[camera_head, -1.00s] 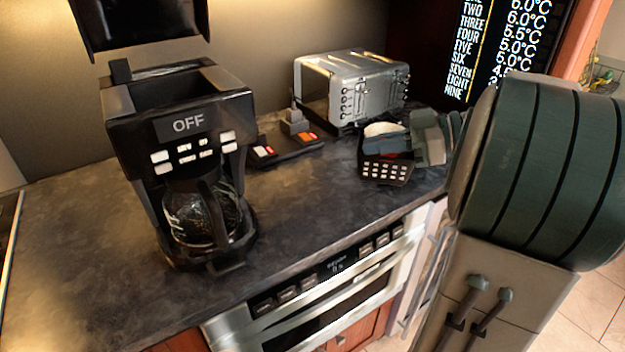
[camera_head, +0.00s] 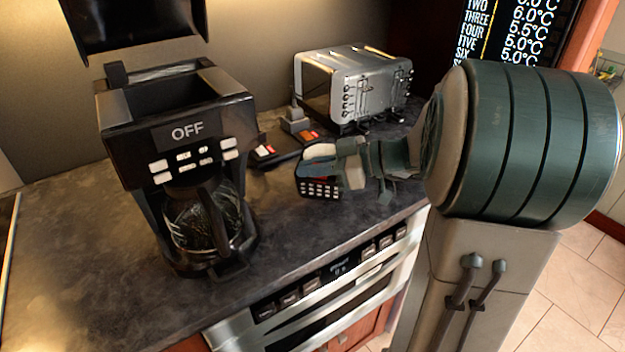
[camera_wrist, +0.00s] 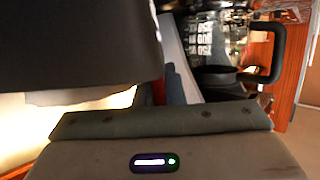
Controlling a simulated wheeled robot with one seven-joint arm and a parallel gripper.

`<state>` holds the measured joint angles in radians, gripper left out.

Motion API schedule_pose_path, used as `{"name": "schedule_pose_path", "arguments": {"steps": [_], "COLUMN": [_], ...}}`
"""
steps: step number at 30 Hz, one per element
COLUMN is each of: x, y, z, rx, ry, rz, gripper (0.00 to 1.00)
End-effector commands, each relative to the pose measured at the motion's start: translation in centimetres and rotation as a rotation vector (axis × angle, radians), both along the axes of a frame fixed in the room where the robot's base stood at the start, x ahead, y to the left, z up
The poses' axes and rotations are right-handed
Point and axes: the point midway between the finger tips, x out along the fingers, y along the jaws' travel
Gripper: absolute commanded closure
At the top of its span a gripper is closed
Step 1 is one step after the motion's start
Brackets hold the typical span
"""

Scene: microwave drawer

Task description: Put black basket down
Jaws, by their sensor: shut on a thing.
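The black basket (camera_head: 320,188) has a grid of holes in its side and something pale and red inside it. In the head view it is over the countertop between the coffee maker and the toaster. My gripper (camera_head: 343,165) is shut on the basket from its right side. I cannot tell whether the basket touches the counter. In the wrist view, my gripper's housing (camera_wrist: 160,150) fills the bottom, and a large dark shape covers the upper left. The fingertips are hidden there.
A black coffee maker (camera_head: 180,120) marked OFF stands at left on the dark countertop (camera_head: 90,220). A silver toaster (camera_head: 355,85) stands behind the basket. A small black tray (camera_head: 275,152) lies between them. A stainless appliance (camera_head: 330,285) is under the counter's front edge.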

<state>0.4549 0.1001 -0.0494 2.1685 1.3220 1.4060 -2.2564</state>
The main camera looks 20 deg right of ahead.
Motion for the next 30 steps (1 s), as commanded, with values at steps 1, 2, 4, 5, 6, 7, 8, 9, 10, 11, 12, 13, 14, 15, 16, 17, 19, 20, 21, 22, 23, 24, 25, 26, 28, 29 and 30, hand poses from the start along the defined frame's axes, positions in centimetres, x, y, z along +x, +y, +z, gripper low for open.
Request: {"name": "schedule_pose_path", "arguments": {"steps": [1, 2, 4, 5, 6, 7, 8, 9, 10, 11, 12, 13, 14, 15, 16, 17, 19, 20, 21, 22, 23, 24, 25, 26, 28, 29, 30], "x": [0.0, 0.0, 0.0, 0.0, 0.0, 0.0, 0.0, 0.0, 0.0, 0.0, 0.0, 0.0, 0.0, 0.0, 0.0, 0.0, 0.0, 0.0, 0.0, 0.0, 0.0, 0.0, 0.0, 0.0, 0.0, 0.0, 0.0], "y": [0.0, 0.0, 0.0, 0.0, 0.0, 0.0, 0.0, 0.0, 0.0, 0.0, 0.0, 0.0, 0.0, 0.0, 0.0, 0.0, 0.0, 0.0, 0.0, 0.0, 0.0, 0.0, 0.0, 0.0, 0.0, 0.0, 0.0], "z": [-0.6, -1.0, -2.2, -2.6, -3.1, -3.3, -3.5, -3.7, -3.7, -3.7, -3.7, -3.7, -3.7, -3.7, -3.7, -3.8, -4.0, -4.0, -4.1, -4.1, -4.2, -4.0, -4.0, -4.0, -4.0, -4.0, -4.0], "rx": [0.002, 0.004, 0.004, 0.004, 0.004, 0.003, 0.002, 0.002, 0.001, 0.001, 0.001, 0.001, 0.001, 0.001, 0.001, 0.001, 0.001, 0.001, 0.0, 0.0, 0.0, 0.001, 0.001, 0.001, 0.001, 0.001, 0.001], "ry": [0.004, 0.005, 0.006, 0.005, 0.005, 0.004, 0.002, 0.002, 0.0, 0.0, 0.0, 0.0, 0.0, 0.0, 0.0, 0.0, 0.0, 0.0, -0.001, -0.001, -0.001, 0.0, 0.0, 0.0, 0.0, 0.0, 0.0], "rz": [0.0, -0.001, 0.0, 0.0, 0.0, -0.001, 0.0, 0.0, 0.0, 0.0, 0.0, 0.0, 0.0, 0.0, 0.0, 0.0, 0.0, 0.0, 0.0, 0.0, 0.0, 0.0, 0.0, 0.0, 0.0, 0.0, 0.0], "gripper": [1.0, 1.0, 1.0, 1.0, 1.0, 1.0, 1.0, 1.0, 1.0, 1.0, 1.0, 1.0, 1.0, 1.0, 1.0, 1.0, 1.0, 1.0, 1.0, 1.0, 1.0, 0.83, 0.75, 0.7, 0.7, 0.7, 0.7]}}
